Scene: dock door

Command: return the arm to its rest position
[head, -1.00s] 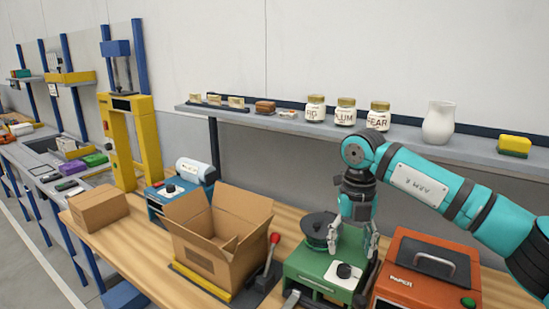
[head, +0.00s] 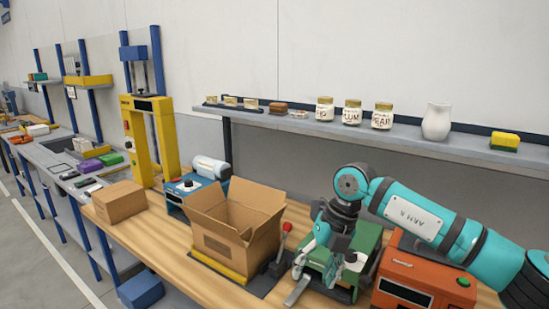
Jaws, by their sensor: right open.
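My right gripper (head: 322,262) is on the teal arm that comes in from the right. It is open and empty, pointing down in front of the green machine (head: 366,240), and its fingers hide part of that machine. I cannot tell whether the fingers touch it. My left gripper is not in view.
An open cardboard box (head: 236,232) stands left of the gripper, with a red-tipped lever (head: 286,228) beside it. An orange machine (head: 405,278) is close on the right. A shelf (head: 400,138) with jars and a white pitcher (head: 437,121) runs behind the arm. A closed carton (head: 120,202) sits at left.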

